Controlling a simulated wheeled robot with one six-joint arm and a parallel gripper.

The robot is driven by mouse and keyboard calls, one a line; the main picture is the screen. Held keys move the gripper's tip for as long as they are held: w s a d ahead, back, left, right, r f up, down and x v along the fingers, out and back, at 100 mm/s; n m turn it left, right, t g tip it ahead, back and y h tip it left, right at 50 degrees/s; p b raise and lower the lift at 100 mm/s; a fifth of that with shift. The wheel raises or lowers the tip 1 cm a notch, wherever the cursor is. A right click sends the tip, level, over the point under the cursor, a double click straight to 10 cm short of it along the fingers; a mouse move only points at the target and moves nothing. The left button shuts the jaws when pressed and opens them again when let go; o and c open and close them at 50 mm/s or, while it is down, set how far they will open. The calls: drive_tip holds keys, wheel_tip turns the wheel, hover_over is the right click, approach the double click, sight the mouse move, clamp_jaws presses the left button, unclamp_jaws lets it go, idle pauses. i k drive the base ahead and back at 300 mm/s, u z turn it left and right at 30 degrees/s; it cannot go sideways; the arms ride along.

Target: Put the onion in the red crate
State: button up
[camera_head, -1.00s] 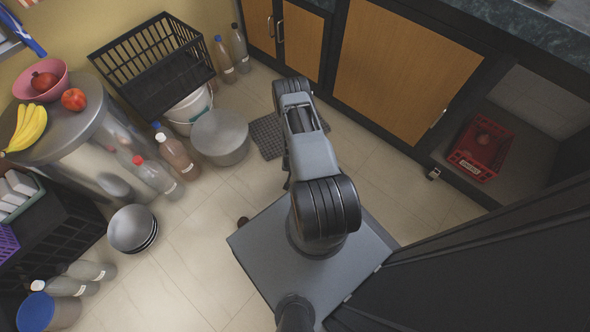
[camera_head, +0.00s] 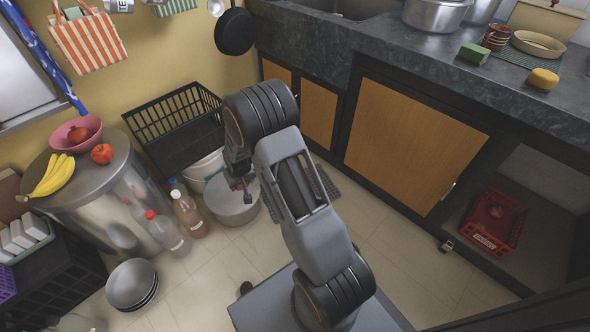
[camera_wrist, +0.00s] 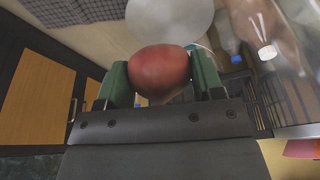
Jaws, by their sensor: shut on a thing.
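My gripper (camera_head: 243,184) is shut on a round, dark red thing that looks like the onion (camera_wrist: 160,72). In the wrist view the onion sits between the two green-edged fingers. In the head view it is mostly hidden by the gripper, which hangs over the grey pot by the left wall. The red crate (camera_head: 482,240) stands in the open cabinet compartment at the right, well away from my gripper.
A round metal stand (camera_head: 98,190) at the left holds bananas (camera_head: 52,175), a red fruit (camera_head: 102,153) and a pink bowl (camera_head: 92,124). Bottles and a black crate (camera_head: 180,135) stand along the wall. A cabinet frame borders the crate's opening. The floor before it looks clear.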

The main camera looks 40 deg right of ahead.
sight(495, 236)
drive_tip(key=z, duration=0.4)
drive_tip(key=k, duration=1.1)
drive_tip(key=z, duration=1.45)
drive_tip(key=i, duration=1.45)
drive_tip(key=z, duration=0.05)
